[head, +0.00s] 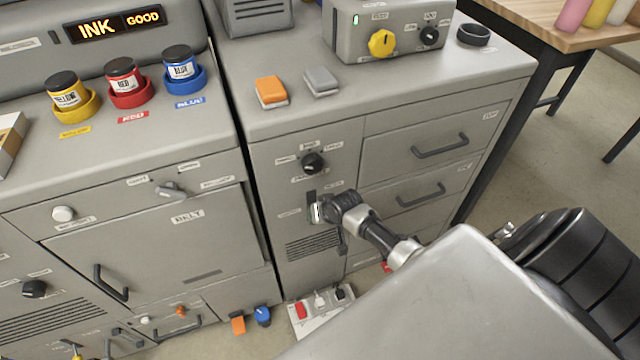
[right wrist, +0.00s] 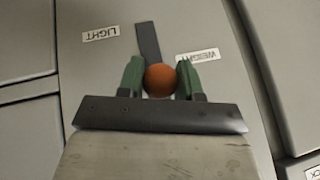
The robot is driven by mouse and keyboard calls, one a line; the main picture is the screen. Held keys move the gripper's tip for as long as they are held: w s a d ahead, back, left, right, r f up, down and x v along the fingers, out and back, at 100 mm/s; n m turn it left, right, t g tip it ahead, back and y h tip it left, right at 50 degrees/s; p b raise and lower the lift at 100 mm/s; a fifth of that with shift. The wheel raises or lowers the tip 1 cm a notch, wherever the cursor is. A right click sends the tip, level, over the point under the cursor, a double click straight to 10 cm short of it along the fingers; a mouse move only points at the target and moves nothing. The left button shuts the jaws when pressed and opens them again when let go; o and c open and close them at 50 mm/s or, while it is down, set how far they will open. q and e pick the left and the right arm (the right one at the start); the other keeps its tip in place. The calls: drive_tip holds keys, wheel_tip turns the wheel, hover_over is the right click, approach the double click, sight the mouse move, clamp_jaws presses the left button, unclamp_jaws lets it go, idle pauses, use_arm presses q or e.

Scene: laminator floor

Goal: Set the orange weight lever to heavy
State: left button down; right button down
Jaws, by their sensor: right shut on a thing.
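The weight lever shows as an orange ball knob (right wrist: 160,80) in the right wrist view. My right gripper (right wrist: 160,78) has its green fingers on both sides of the knob and is shut on it. A dark slot (right wrist: 148,42) runs from the knob toward the top of that view. The LIGHT label (right wrist: 100,33) is left of the slot's upper end, and the WEIGHT label (right wrist: 198,56) is right of the slot. In the head view my right gripper (head: 318,212) is at the grey cabinet front, hiding the knob. My left gripper is not in view.
A black dial (head: 312,163) sits above the slot. Drawers with handles (head: 440,146) are to the right. Vents (head: 312,246) lie below. A white pedal board (head: 322,308) is on the floor. Orange and grey buttons (head: 271,90) are on top.

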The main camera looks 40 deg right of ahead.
drive_tip(key=shift+w+r+g, duration=0.15)
drive_tip(key=shift+r+g, duration=0.1)
drive_tip(key=shift+g, duration=0.05)
drive_tip(key=c, duration=0.8)
unclamp_jaws()
drive_tip(key=shift+o, duration=0.2)
drive_tip(key=shift+f, duration=0.1)
drive_tip(key=p+v, duration=0.1)
drive_tip(key=v, duration=1)
drive_tip(key=shift+w+d, duration=0.1)
